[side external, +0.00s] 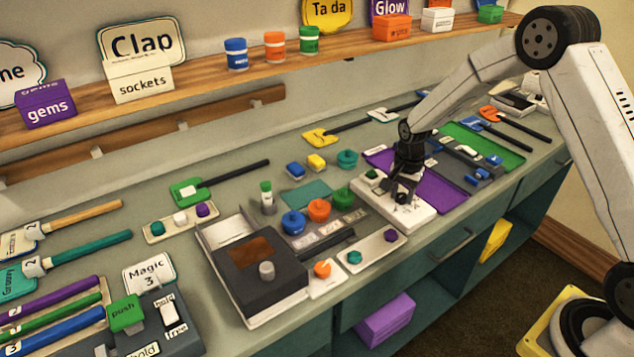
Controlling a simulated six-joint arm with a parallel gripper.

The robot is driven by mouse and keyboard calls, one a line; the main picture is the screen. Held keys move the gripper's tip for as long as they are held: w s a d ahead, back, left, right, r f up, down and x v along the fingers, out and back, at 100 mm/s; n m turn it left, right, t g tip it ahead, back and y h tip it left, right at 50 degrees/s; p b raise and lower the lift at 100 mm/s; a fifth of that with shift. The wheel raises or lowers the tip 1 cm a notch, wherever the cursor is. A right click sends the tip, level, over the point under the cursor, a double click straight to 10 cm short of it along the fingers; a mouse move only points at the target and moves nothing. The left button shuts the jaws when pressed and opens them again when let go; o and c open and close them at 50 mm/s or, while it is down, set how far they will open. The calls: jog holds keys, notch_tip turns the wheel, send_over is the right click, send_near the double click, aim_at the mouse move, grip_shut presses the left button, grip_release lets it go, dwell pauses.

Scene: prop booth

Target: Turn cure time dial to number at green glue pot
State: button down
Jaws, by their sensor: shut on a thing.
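My gripper (405,190) points down at a white box (420,214) right of the glue pots. Its jaws are shut on what looks like the dial on this box; fingers hide the dial and its pointer. Any marks around it are too small to read. A green glue pot (343,198) stands just left of the box, in a row with an orange pot (319,210) and a blue pot (293,222). Small white number cards (330,229) lie in front of the pots; I cannot read their digits.
A dark box with a grey knob (267,270) stands front left. A white tray with coloured knobs (375,247) lies in front of the pots. A purple panel (440,190) and green panel (487,147) lie behind my gripper. A shelf (200,78) runs along the wall.

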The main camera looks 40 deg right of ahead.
aim_at(402, 195)
jog(key=shift+n, duration=0.5)
jog(key=n, duration=0.9)
dwell(0.4)
jog(key=shift+c, duration=1.4)
grip_release()
jog(key=shift+r, duration=0.2)
jog(key=shift+r, duration=3.75)
